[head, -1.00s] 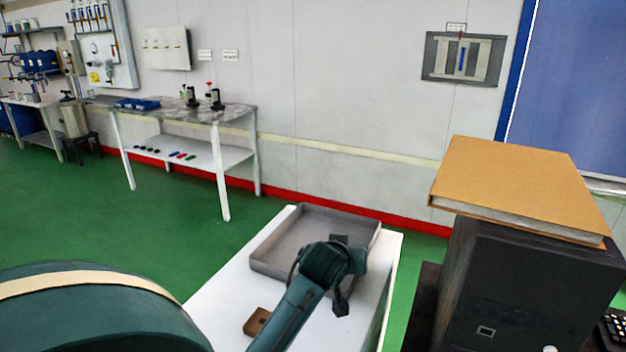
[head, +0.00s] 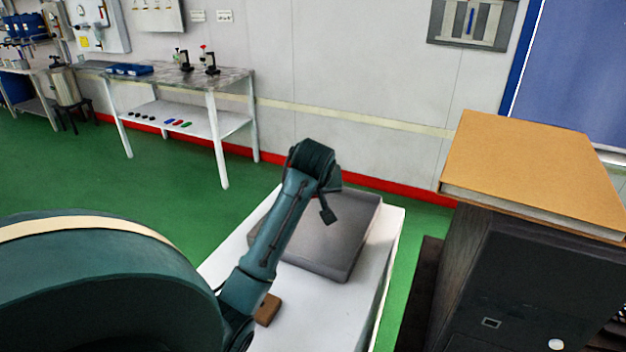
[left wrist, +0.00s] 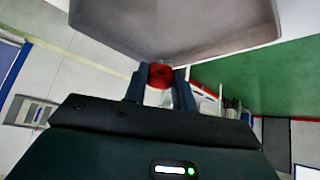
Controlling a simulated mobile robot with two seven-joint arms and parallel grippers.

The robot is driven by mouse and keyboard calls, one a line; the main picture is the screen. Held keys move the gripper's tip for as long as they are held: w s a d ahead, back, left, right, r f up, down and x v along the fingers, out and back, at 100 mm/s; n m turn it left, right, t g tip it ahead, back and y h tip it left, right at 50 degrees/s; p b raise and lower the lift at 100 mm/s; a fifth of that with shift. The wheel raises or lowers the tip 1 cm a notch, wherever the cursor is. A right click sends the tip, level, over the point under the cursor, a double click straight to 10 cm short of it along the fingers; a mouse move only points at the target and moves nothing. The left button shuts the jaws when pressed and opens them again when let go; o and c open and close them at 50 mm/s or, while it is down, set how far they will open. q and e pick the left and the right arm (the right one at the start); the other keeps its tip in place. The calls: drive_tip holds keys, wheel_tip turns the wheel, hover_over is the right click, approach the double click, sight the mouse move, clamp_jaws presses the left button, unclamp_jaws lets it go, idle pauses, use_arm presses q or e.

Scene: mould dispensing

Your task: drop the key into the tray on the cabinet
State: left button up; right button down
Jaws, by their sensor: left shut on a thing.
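My left gripper (left wrist: 160,88) is shut on a small red thing in the left wrist view, which I take to be the key (left wrist: 160,74). Only its red rounded part shows clearly between the fingertips. The grey, shallow tray (head: 348,262) sits on the white cabinet (head: 318,312) in the head view. My left arm reaches up in front of the tray and covers its left part. The tray (left wrist: 180,30) also fills the top of the left wrist view, beyond the fingertips and apart from them. In the head view the fingertips and key cannot be made out. My right gripper is not in view.
A small brown block (head: 267,310) lies on the cabinet's near part, beside my arm. A dark cabinet (head: 520,290) with a large tan book-like box (head: 535,170) on top stands at the right. A workbench (head: 180,80) stands at the back left, with green floor between.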

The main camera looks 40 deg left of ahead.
use_arm(q)
drive_tip(key=b, duration=0.1)
hover_over(313, 239)
drive_tip(key=shift+f, duration=3.65)
drive_tip(key=shift+f, duration=0.3)
drive_tip(key=shift+f+b, duration=0.5)
drive_tip(key=shift+f, duration=0.25)
drive_tip(key=o, duration=1)
drive_tip(key=v, duration=1.3)
drive_tip(key=shift+d+r, duration=0.1)
drive_tip(key=shift+r, duration=0.05)
drive_tip(key=shift+s, duration=0.15)
